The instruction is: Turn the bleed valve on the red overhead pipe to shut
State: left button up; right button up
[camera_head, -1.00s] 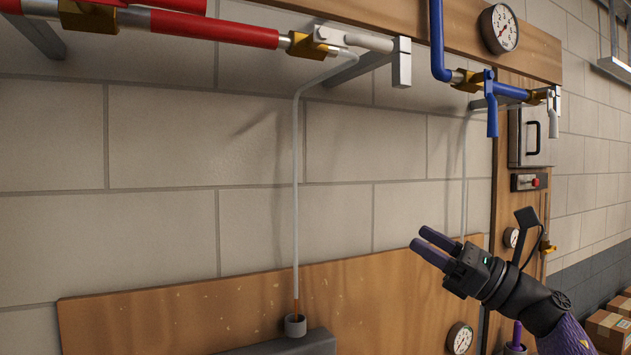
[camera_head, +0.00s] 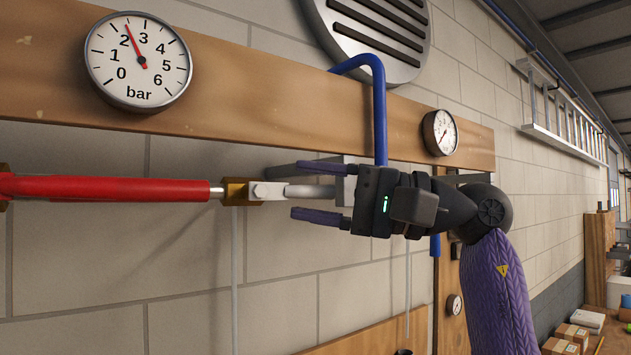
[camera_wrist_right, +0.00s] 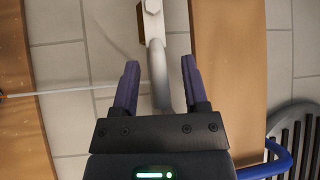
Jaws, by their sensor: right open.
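The red overhead pipe (camera_head: 110,188) runs in from the left in the head view and ends in a bare metal stub. At its end is the brass bleed valve (camera_head: 236,191). The valve's pale lever handle (camera_head: 304,191) points right, in line with the pipe. My right gripper (camera_head: 312,191) is open around the handle, one purple finger above it and one below. In the right wrist view the handle (camera_wrist_right: 158,75) lies between the two spread fingers (camera_wrist_right: 160,80), with gaps on both sides. My left gripper is not in view.
A large pressure gauge (camera_head: 138,62) is on the wooden board (camera_head: 250,80) above the pipe, its needle between 2 and 3 bar. A blue pipe (camera_head: 380,110) passes behind my right gripper. A second gauge (camera_head: 440,132) and a round vent (camera_head: 375,30) are nearby.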

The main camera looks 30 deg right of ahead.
grip_shut()
dwell(1.4)
